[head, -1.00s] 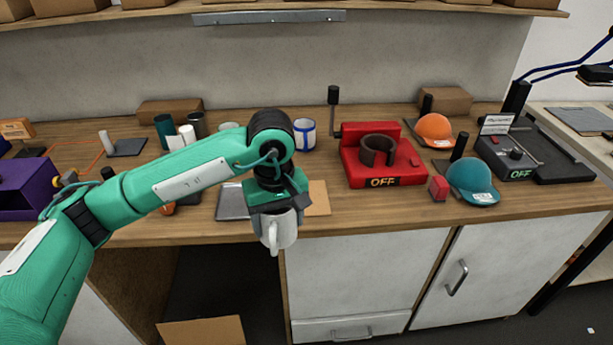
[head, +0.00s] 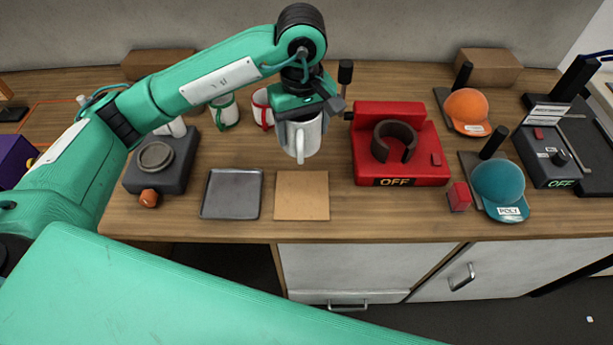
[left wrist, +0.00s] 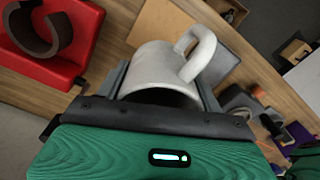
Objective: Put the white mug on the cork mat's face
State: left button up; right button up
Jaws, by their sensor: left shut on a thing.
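The white mug (head: 303,138) is held upright by my left gripper (head: 301,112), above the table and behind the cork mat in the head view. In the left wrist view the mug (left wrist: 163,68) sits between the fingers, its handle turned up and to the right. The cork mat (head: 302,195) lies flat and bare near the table's front edge. Part of it shows behind the mug in the left wrist view (left wrist: 165,24). My right gripper is not in view.
A grey metal tray (head: 231,194) lies just left of the mat. A red press (head: 400,165) marked OFF stands to the right. A grey device (head: 160,160) and mugs with green (head: 224,110) and red (head: 263,108) trim stand left and behind. Caps on stands are farther right.

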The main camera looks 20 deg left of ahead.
pick_arm(q)
jog(key=f+p, duration=0.5)
jog(key=f, duration=1)
jog(key=shift+s+f, duration=0.1)
jog(key=shift+s, duration=0.1)
notch_tip(320, 180, down, 3)
jog(key=shift+f+p, duration=0.2)
jog(key=shift+p, duration=0.65)
jog(key=shift+f, duration=0.3)
jog(key=shift+f, duration=0.1)
jog(key=shift+f+b, duration=0.15)
jog(key=shift+b, duration=0.2)
jog(key=o, duration=1.2)
